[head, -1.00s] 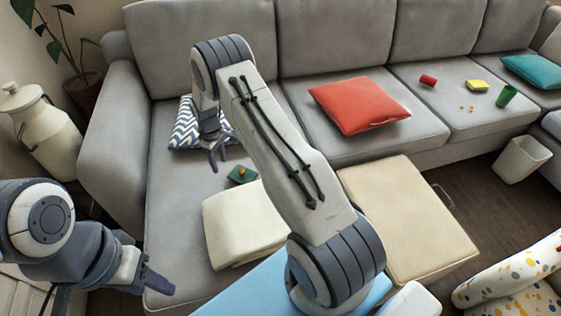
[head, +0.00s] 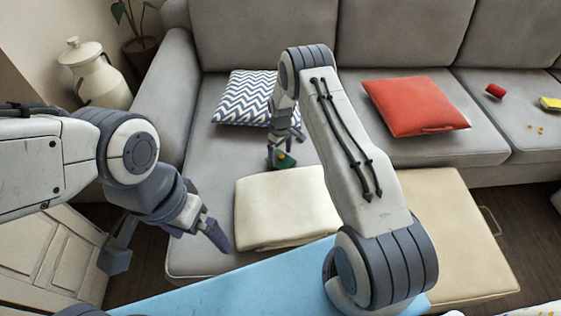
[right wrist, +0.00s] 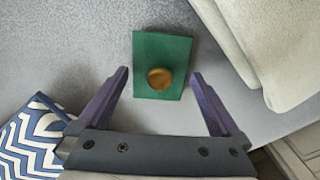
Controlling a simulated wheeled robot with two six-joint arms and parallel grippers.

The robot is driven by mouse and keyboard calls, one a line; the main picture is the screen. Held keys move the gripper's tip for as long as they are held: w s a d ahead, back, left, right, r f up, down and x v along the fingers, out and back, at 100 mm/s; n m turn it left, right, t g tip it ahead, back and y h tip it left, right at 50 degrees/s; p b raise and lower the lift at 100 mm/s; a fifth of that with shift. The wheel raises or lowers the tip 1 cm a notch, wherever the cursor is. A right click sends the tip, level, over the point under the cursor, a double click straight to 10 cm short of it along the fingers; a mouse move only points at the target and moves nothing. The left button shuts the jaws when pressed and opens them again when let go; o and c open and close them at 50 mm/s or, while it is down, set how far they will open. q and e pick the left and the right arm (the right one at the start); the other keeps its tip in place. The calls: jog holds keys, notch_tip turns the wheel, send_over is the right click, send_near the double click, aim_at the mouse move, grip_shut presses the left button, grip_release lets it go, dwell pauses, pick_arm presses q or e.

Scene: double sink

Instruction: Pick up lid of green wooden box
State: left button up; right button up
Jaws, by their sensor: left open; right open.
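A green wooden lid or box top (right wrist: 172,48) with a round brown knob (right wrist: 159,79) lies on the grey sofa seat. I cannot tell from above how much box is under it. In the head view the green piece (head: 287,161) is partly hidden by my right gripper (head: 284,150). In the right wrist view my right gripper (right wrist: 159,74) is open, with its fingers apart on either side of the knob and nothing between them gripped. My left gripper (head: 168,246) is open and empty at the lower left, away from the green piece.
A zigzag pillow (head: 246,97) lies behind my right gripper. A folded cream cushion (head: 285,207) sits in front of the green piece, close to its right in the wrist view. A red pillow (head: 415,106) lies further right. Bare seat (head: 210,175) is to the left.

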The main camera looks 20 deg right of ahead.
jog(key=shift+f, duration=0.55)
jog(key=c, duration=1)
jog(key=shift+c, duration=0.2)
jog(key=shift+r, duration=0.2)
